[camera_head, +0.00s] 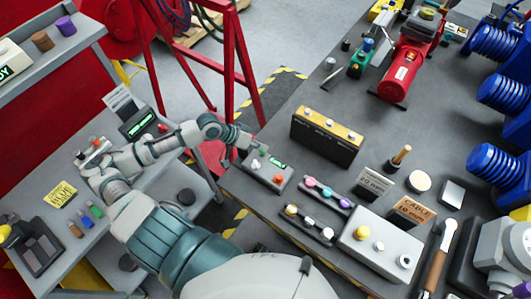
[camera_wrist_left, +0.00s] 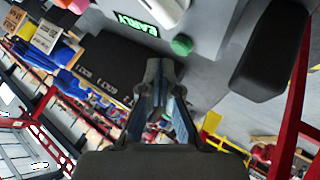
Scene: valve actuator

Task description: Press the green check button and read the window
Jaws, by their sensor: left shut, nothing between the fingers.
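A grey box (camera_head: 268,170) stands at the left edge of the right-hand bench, with a lit green window (camera_head: 277,162) and an orange-red button (camera_head: 278,178) on top. In the left wrist view the lit window (camera_wrist_left: 138,24) seems to read EARLY, seen at a slant. A green button (camera_wrist_left: 181,45) sits beside it. My left gripper (camera_head: 247,146) is shut and empty at the far left end of the box. In the left wrist view its closed tips (camera_wrist_left: 160,66) are just short of the green button, with a gap showing. The fingers of my right gripper do not show.
A black block with a yellow top (camera_head: 328,135) stands behind the box. Trays of coloured knobs (camera_head: 318,192) and a white box (camera_head: 380,247) lie nearer. A red motor (camera_head: 408,65) stands at the back. A second bench (camera_head: 150,180) is on the left.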

